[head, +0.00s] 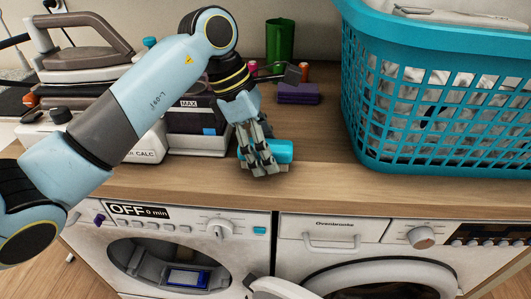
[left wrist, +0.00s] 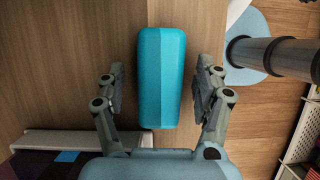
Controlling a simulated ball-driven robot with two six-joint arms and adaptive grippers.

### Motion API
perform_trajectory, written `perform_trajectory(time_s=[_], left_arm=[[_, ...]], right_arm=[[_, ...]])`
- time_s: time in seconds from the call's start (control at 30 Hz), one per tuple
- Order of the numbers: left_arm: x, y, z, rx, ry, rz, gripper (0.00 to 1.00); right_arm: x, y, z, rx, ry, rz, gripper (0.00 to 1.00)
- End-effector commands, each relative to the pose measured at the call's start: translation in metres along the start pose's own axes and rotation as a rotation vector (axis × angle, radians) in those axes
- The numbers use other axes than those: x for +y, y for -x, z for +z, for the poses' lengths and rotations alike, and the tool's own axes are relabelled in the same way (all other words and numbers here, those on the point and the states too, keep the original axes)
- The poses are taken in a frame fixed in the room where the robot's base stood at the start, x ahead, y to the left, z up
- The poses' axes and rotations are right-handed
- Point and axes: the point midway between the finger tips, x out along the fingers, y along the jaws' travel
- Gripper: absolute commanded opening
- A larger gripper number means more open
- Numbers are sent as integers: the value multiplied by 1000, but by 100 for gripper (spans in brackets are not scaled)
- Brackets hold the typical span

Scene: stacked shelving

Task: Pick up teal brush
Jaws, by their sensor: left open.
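The teal brush (head: 279,151) lies on the wooden worktop near its front edge, left of the laundry basket. In the left wrist view the brush (left wrist: 161,75) shows as a long teal block with rounded ends. My left gripper (head: 262,166) is at the brush and hides part of it in the head view. Its jaws are open, with one finger on each side of the brush in the left wrist view (left wrist: 160,88). Gaps show between the fingers and the brush. My right gripper is not in view.
A teal laundry basket (head: 437,160) stands at the right. A steam iron on its base (head: 85,75) is at the left. A green cup (head: 280,40) and purple sponge-like blocks (head: 297,97) are behind. Two white machines stand below the worktop (head: 325,185), which is clear between brush and basket.

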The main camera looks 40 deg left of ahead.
Motion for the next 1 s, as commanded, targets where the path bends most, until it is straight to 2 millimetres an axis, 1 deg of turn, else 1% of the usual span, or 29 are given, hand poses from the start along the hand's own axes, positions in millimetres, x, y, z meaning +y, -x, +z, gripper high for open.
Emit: perform_trajectory(time_s=[0.23, 0.53, 1.0], left_arm=[[0, -2, -1, 0, 0, 0, 69], [0, -2, -1, 0, 0, 0, 69], [0, -2, -1, 0, 0, 0, 8]], right_arm=[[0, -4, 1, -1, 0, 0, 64], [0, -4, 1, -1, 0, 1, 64], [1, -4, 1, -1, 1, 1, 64]])
